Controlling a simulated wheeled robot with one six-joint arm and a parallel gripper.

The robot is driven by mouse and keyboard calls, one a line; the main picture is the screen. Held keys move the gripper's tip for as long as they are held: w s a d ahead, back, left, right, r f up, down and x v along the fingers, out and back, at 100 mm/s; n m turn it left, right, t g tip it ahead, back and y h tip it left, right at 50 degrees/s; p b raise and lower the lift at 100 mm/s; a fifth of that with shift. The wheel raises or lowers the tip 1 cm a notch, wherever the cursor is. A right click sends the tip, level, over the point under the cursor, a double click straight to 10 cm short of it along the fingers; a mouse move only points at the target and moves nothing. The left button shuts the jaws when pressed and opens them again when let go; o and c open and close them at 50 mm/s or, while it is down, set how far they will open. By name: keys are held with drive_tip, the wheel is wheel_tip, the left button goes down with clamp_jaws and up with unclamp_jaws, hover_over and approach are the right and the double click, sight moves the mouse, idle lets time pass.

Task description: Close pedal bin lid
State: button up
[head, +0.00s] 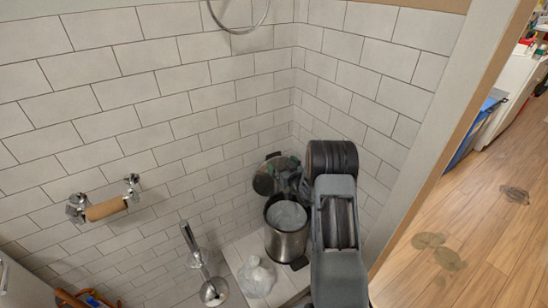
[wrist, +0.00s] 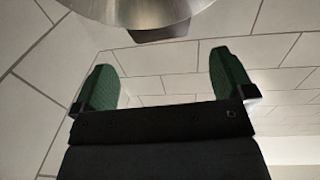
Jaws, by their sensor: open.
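The pedal bin (head: 287,232) is a metal cylinder standing in the tiled corner, with a pale liner showing in its open mouth. Its round lid (head: 266,180) stands raised at the back of the rim, partly hidden by my gripper. My gripper (head: 291,178) is beside the lid, above the bin; whether it touches the lid is unclear. In the wrist view, my gripper (wrist: 165,80) has its two green-padded fingers wide apart with nothing between them. A curved metal part of the bin (wrist: 150,12) with a dark tab lies beyond the fingertips; I cannot tell whether it is lid or body.
A clear bag (head: 256,277) sits on the floor left of the bin. A toilet brush stand (head: 196,250) is farther left. A paper roll holder (head: 106,208) is on the left wall. A wall edge (head: 425,150) borders the alcove on the right.

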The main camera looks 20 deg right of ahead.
sight(274, 155)
drive_tip(key=w, duration=0.5)
drive_tip(key=w+b, duration=0.1)
drive_tip(key=w, duration=0.1)
drive_tip(key=shift+w+a, duration=0.15)
drive_tip(key=shift+a, duration=0.25)
